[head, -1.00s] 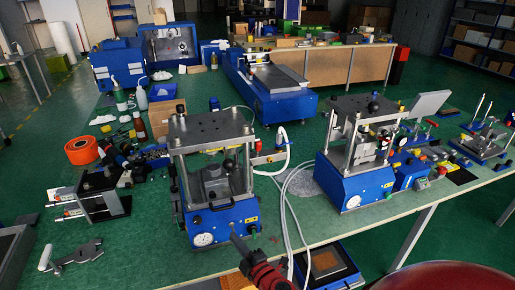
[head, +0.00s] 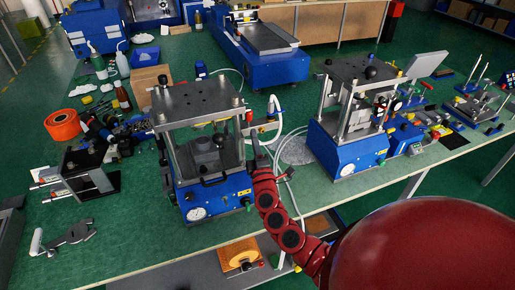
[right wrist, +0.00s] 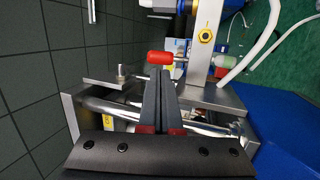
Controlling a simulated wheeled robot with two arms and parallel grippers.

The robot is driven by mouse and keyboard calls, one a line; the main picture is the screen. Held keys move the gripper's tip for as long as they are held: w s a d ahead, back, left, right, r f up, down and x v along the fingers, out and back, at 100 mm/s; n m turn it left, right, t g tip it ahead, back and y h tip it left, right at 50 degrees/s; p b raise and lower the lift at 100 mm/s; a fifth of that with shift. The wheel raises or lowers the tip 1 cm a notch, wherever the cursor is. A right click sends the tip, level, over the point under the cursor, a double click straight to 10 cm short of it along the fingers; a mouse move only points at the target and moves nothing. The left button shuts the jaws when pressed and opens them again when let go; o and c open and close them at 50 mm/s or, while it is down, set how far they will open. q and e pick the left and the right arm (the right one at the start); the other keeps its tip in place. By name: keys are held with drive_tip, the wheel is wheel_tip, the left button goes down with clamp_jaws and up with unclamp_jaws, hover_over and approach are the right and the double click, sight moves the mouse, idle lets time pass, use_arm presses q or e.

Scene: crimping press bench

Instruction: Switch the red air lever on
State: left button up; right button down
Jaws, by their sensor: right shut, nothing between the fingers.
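The red lever (right wrist: 160,58) shows in the right wrist view as a short red handle on a thin metal stem, lying sideways beside a metal post. My right gripper (right wrist: 160,72) is shut and empty. Its fingertips are just below the red handle in that view; I cannot tell whether they touch it. In the head view my right gripper (head: 255,142) is at the right side of the nearer blue press (head: 217,190), by its upper part. My left gripper is not in view.
A white hose (head: 276,118) curves close to the right of my gripper. A second blue press (head: 345,148) stands further right. A metal plate and a bright cylinder (right wrist: 110,107) lie close around the fingers.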

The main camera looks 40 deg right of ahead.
sight(249, 116)
drive_tip(key=x, duration=0.4)
drive_tip(key=shift+p, duration=0.3)
drive_tip(key=shift+w+d+r, duration=0.1)
drive_tip(key=shift+w+d, duration=0.05)
drive_tip(key=shift+w, duration=0.35)
drive_tip(key=r+g+p, duration=0.1)
drive_tip(key=p, duration=0.3)
drive_tip(key=r+g+p, duration=0.1)
drive_tip(key=p, duration=0.4)
drive_tip(key=shift+w+d+y, duration=0.1)
drive_tip(key=shift+w+y, duration=0.3)
drive_tip(key=shift+w+f+n, duration=0.1)
drive_tip(key=shift+w+n, duration=0.05)
drive_tip(key=shift+n, duration=0.15)
drive_tip(key=shift+w+d+f, duration=0.1)
drive_tip(key=shift+w+f, duration=0.05)
